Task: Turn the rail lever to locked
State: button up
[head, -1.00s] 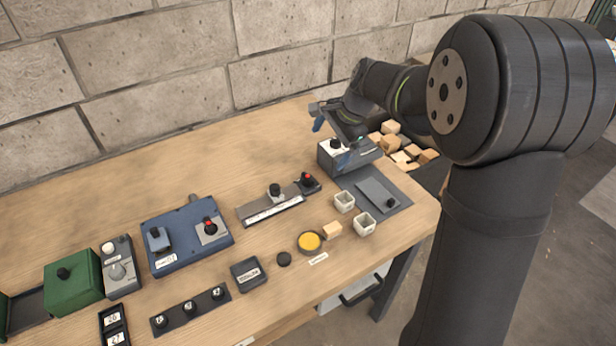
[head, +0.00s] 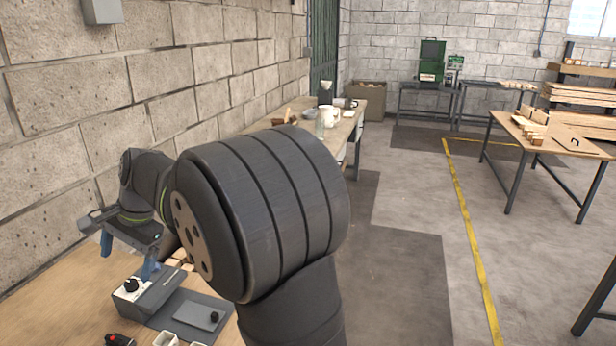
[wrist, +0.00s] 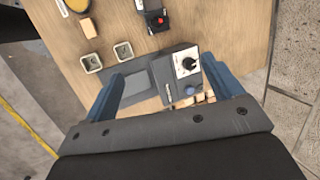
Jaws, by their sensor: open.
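A small dark block with a red-topped knob (wrist: 157,20) stands at the end of a rail, which is cut off at the top edge of the wrist view. The wrist view shows this box (wrist: 176,72) between the fingers, lower down.
A grey plate with a black knob (head: 200,315) lies beside the box. Two small white cups (wrist: 91,63) and a wooden block (wrist: 88,27) stand nearby. Loose wood blocks (wrist: 192,101) lie beyond the box. The block wall (head: 60,160) runs close behind the bench.

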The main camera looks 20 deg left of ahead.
jog(key=c, duration=0.9)
jog(key=n+t+h, duration=0.2)
jog(key=n+h, duration=0.2)
jog(key=n, duration=1.4)
send_over(113, 338)
notch_tip(113, 338, down, 5)
jog(key=shift+c, duration=0.2)
notch_tip(113, 338, down, 18)
jog(key=shift+r, duration=0.25)
grip_shut()
